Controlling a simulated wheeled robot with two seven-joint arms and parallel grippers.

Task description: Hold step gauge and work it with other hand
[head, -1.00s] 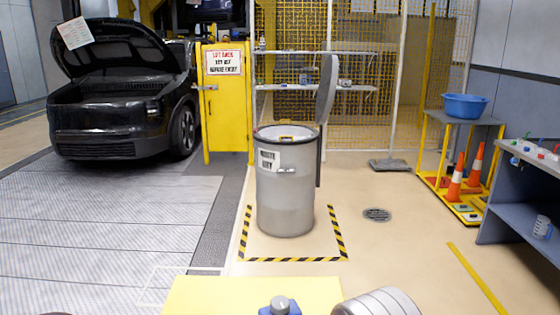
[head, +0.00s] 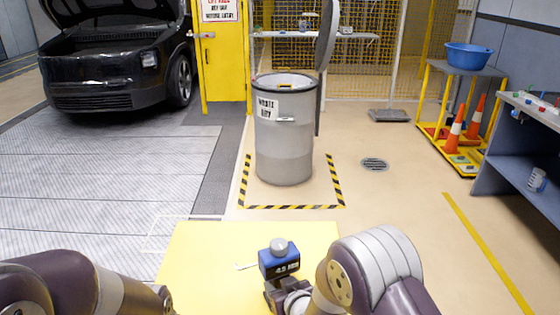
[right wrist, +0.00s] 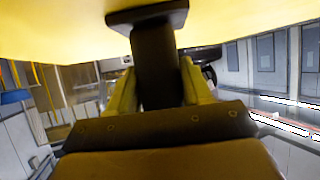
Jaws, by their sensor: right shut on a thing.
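The step gauge (head: 279,262) is a blue block with a grey round knob on top and a dark label reading about "4.5". It is upright, above or at the yellow surface (head: 195,250) in front of me. My right gripper (head: 280,288) is below it, shut on it. In the right wrist view, the gripper's fingers (right wrist: 152,85) close on a dark upright part of the gauge (right wrist: 152,60). A small pale stick shows just left of the block; I cannot tell if it belongs to it. My left arm shows at lower left, its gripper out of view.
A grey drum (head: 284,145) with its lid raised stands inside a striped floor square. A black car (head: 110,70) with open hood is at left. A blue basin (head: 467,57), cones (head: 455,130) and a grey bench (head: 520,155) stand at right.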

